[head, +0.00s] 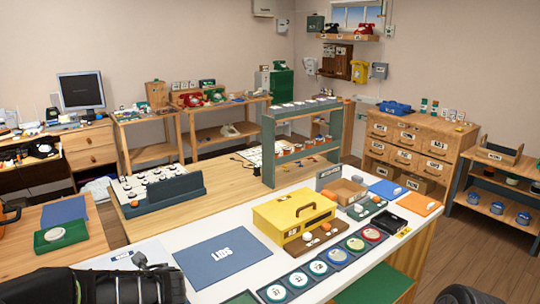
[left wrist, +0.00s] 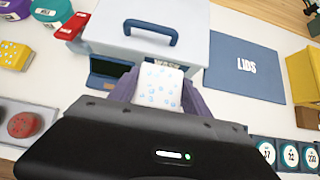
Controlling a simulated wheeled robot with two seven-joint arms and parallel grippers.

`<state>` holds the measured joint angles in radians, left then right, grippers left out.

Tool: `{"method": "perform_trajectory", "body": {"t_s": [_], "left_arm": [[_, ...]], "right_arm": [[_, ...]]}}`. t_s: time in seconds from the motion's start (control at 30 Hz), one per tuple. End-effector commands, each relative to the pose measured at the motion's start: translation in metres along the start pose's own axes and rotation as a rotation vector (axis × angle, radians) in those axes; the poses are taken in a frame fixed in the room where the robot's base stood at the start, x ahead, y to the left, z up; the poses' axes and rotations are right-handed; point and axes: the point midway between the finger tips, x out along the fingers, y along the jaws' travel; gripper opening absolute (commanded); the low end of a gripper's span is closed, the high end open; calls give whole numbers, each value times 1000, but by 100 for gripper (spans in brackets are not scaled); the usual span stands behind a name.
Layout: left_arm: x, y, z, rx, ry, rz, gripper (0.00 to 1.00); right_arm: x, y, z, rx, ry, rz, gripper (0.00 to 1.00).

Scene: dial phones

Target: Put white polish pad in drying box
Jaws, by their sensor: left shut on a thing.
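My left gripper (left wrist: 160,100) is shut on a white pad with blue spots (left wrist: 161,86), which I take for the white polish pad. In the left wrist view it is in front of a white box with a blue handle (left wrist: 190,55), labelled WASH. In the head view my left arm fills the lower left and hides the pad. A yellow box with a handle (head: 285,215) stands mid-bench; its label is too small to read, so I cannot tell whether it is the drying box. My right gripper is not in view.
A blue LIDS mat (head: 221,256) lies empty between the two handled boxes; it also shows in the left wrist view (left wrist: 246,82). Several round-dial tiles (head: 318,267) line the bench's front.

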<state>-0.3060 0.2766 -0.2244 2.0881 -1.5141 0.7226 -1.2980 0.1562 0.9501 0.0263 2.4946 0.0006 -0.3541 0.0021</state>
Motion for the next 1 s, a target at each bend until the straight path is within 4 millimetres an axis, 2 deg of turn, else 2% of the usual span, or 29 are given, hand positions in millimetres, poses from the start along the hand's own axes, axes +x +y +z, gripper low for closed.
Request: {"method": "perform_trajectory", "body": {"t_s": [0.1,0.2,0.3,0.5,0.9,1.0], "left_arm": [[-21,-32,-10,203,-2,-209,8],[-38,-54,-21,342,-1,-347,8],[-49,-65,-29,419,0,-423,8],[-55,-71,-33,461,-1,-464,8],[-55,-71,-33,427,0,-427,8],[-53,-68,-43,407,2,-406,8]], "right_arm": [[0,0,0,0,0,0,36],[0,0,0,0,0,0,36],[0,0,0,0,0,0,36],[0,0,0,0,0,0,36],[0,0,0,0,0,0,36],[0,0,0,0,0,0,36]]}}
